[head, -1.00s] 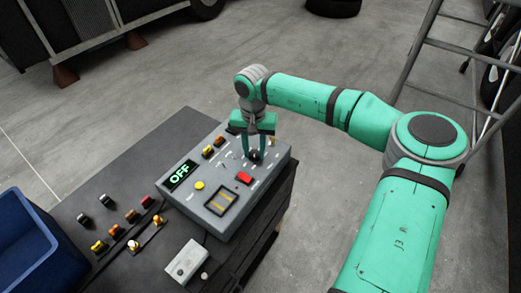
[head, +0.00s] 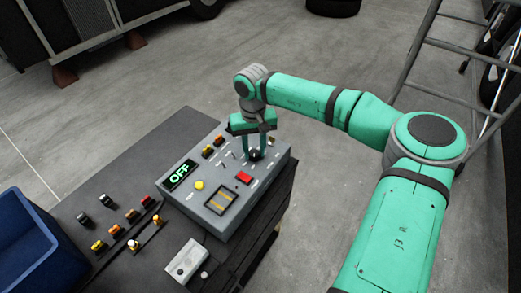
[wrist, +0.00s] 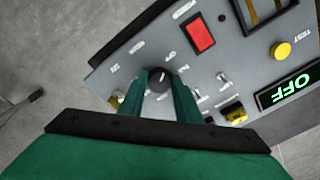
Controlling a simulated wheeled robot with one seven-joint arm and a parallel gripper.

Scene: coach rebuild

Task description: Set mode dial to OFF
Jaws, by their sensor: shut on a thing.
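The mode dial is a round black knob on the grey control box (head: 225,212); in the wrist view the dial (wrist: 158,76) has a pale pointer line and small labels around it, too small to read surely. My gripper (head: 254,153) points down over the box's far right part. Its green fingers stand on either side of the dial and are shut on it; the gripper also shows in the wrist view (wrist: 160,84). A display (head: 180,176) on the box reads OFF in green; this display also shows in the wrist view (wrist: 288,86).
The box also bears a red button (head: 244,177), a yellow button (head: 199,185), small switches and a framed panel (head: 221,201). Loose coloured parts lie on the dark bench (head: 140,150). A blue bin (head: 40,250) stands at the left, a ladder (head: 440,70) at the right.

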